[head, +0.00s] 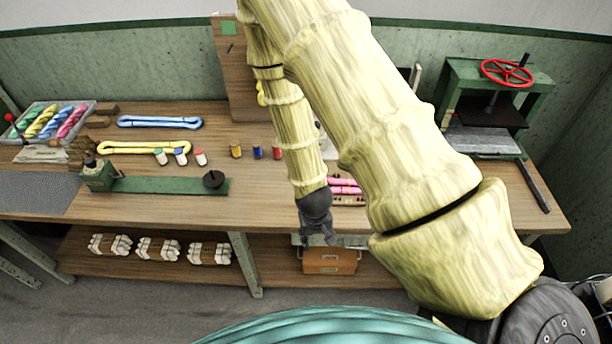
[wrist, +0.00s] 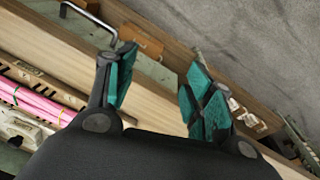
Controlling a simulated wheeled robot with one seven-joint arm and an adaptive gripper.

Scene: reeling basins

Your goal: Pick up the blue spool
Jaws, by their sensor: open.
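The blue spool (head: 257,152) stands upright on the wooden workbench in the head view, between a yellow-orange spool (head: 236,150) and a red spool (head: 277,153). My gripper (head: 318,238) hangs at the bench's front edge, to the right of the blue spool and nearer to me, apart from it. In the wrist view my gripper (wrist: 160,76) has its two teal-padded fingers spread, with nothing between them. The blue spool is not seen in the wrist view.
Three pale cones (head: 180,157) stand left of the spools, behind a green bar fixture (head: 170,186). Pink skeins (head: 345,187) lie close right of my gripper. An orange-brown box (head: 330,261) and white bundles (head: 158,249) sit on the lower shelf. A green press (head: 490,100) stands at right.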

